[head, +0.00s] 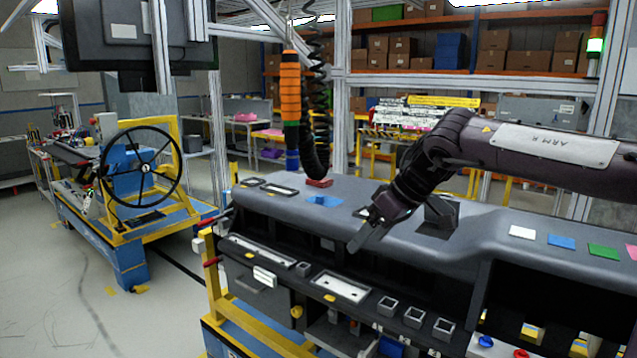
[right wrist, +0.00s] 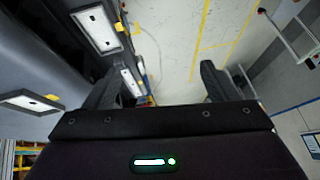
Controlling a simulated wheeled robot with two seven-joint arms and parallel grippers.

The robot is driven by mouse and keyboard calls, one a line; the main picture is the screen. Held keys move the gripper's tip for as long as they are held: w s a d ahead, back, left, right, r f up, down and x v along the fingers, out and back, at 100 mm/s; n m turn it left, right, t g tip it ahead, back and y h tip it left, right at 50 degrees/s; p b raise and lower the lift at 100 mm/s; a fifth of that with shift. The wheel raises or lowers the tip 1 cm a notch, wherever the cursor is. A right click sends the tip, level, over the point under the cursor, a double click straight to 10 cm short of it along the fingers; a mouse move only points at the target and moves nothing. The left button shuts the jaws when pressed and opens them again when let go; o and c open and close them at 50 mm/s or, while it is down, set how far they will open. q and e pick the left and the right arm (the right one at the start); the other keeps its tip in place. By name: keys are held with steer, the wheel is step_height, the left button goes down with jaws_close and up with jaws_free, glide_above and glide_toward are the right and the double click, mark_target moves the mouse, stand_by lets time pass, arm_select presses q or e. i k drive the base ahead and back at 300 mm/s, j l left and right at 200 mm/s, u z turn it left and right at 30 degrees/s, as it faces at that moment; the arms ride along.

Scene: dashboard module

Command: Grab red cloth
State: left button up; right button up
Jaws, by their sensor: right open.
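A pink-red flat square (head: 632,252), cut by the right edge of the head view, lies on the dashboard's grey top at the end of a row of coloured cloths. A small darker red piece (head: 319,183) lies on the far left part of the top; I cannot tell whether it is cloth. My right gripper (head: 366,236) hangs over the front edge of the dashboard, between these two red things and apart from both. In the right wrist view its two fingers (right wrist: 160,85) are spread with nothing between them. My left gripper is not in view.
The grey dashboard (head: 470,225) spans the middle and right. White (head: 522,232), blue (head: 561,241) and green (head: 604,251) squares lie on it. An orange and black hanging tool (head: 290,95) with a coiled hose is behind. A steering wheel rig (head: 140,168) stands left; floor between is clear.

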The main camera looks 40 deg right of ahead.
mark_target(325, 182)
steer(key=i+l, duration=0.7)
steer(key=i, duration=0.15)
steer(key=i+l, duration=0.75)
steer(key=i, duration=0.1)
